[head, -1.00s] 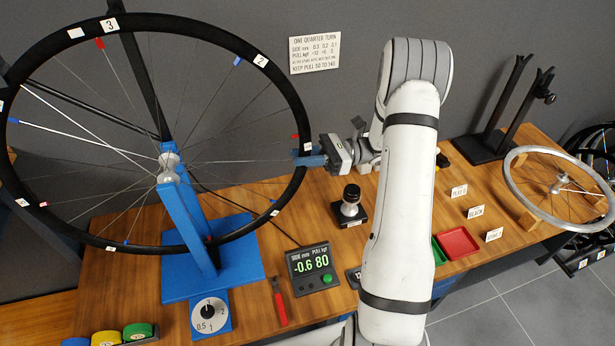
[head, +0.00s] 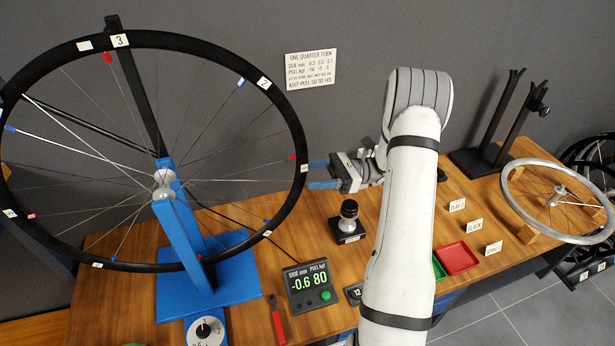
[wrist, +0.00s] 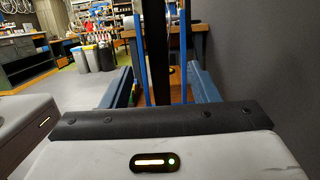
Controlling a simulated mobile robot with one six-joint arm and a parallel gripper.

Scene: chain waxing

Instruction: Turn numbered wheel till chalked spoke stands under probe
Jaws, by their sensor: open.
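The numbered wheel (head: 290,112) stands upright in the blue truing stand (head: 184,228). Tag 3 (head: 120,40) is at the top and tag 2 (head: 264,83) at the upper right. Pale spokes (head: 80,127) run from the hub (head: 164,181) to the left rim; I cannot tell which one is chalked. My gripper (head: 314,174) is open at the wheel's right side, its blue fingertips close to the rim; contact is unclear. In the wrist view, the dark rim (wrist: 158,60) shows between the spread fingers. I cannot make out the probe tip.
A readout (head: 308,287) shows -0.6 and 80. A black-knobbed tool (head: 348,222) stands below my gripper. A red-handled tool (head: 278,322), dial (head: 205,331) and red tray (head: 458,257) are on the bench. A silver wheel (head: 515,204) lies at right.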

